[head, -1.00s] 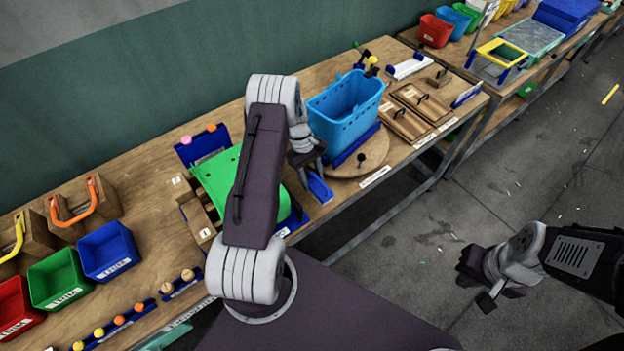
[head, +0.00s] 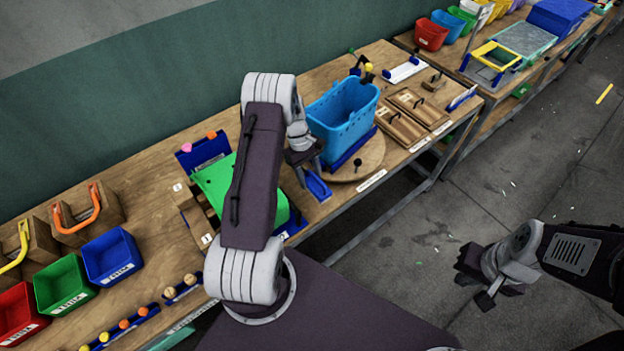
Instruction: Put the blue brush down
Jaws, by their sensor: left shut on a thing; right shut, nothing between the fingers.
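My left gripper (head: 310,167) points down at the table's front edge, between the green sloped box and the light-blue basket. It is shut on the blue brush, which is mostly hidden by the fingers and arm. A small blue piece (head: 318,187) shows right at and below the fingertips. I cannot tell whether it is the brush itself or a shallow holder, nor whether it touches the table. My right gripper (head: 478,291) is shut and empty, out over the floor at the right.
The light-blue basket (head: 341,122) stands on a round wooden board (head: 367,160) just right of my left gripper. The green sloped box (head: 214,181) is close on its left, partly behind my arm. Wooden presses (head: 404,129) lie further right. Red, green and blue bins (head: 110,256) stand at the left.

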